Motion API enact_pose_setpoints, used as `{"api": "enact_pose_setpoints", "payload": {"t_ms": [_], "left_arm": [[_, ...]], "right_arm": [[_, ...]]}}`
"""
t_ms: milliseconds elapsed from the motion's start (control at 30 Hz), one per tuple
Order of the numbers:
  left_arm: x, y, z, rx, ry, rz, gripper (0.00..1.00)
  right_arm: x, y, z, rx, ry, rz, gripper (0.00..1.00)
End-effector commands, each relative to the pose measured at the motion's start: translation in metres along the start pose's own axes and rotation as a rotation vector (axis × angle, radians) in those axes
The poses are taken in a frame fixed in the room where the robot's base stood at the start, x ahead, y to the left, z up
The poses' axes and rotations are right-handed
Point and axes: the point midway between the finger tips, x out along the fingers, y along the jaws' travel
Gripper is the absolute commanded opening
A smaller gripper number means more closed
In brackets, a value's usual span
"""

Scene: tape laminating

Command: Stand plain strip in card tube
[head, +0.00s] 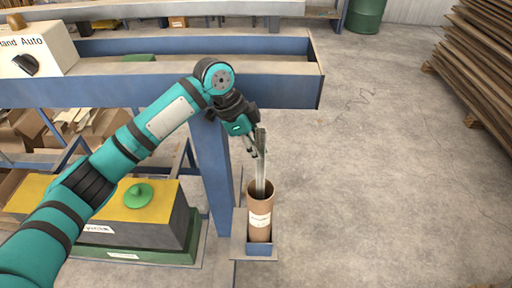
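A plain grey strip (261,170) stands nearly upright in the brown card tube (261,208), its lower end hidden inside and its upper part rising well above the rim. The tube carries a pale label and stands upright in a small blue holder (259,249). My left gripper (254,153) is beside the upper part of the strip, on its left, with its fingers pointing down and right. The fingers overlap the strip's edge in the head view, and I cannot tell whether they grip it or stand open beside it. My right gripper is out of view.
A blue steel frame (290,88) stands behind the tube, with a blue post (215,185) to its left. A yellow-topped box with a green knob (139,195) is at lower left. Stacked boards (480,60) stand at far right. The concrete floor right of the tube is clear.

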Motion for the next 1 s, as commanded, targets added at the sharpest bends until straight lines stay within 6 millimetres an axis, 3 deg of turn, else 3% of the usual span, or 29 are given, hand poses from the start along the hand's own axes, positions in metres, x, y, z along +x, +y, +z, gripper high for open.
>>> {"api": "enact_pose_setpoints", "payload": {"t_ms": [33, 267, 533, 667, 1000], "left_arm": [[0.0, 0.0, 0.0, 0.0, 0.0, 0.0, 0.0], [0.0, 0.0, 0.0, 0.0, 0.0, 0.0, 0.33], [-0.001, 0.0, 0.0, 0.0, 0.0, 0.0, 0.33], [-0.011, -0.001, 0.0, 0.0, 0.001, -0.002, 0.33], [-0.08, -0.001, 0.0, 0.0, 0.001, -0.004, 0.33]], "right_arm": [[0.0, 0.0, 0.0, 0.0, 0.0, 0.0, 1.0], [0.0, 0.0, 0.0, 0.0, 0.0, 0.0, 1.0], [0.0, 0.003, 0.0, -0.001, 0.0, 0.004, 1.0], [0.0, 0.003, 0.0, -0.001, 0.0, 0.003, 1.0], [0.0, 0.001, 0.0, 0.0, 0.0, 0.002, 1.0]]}}
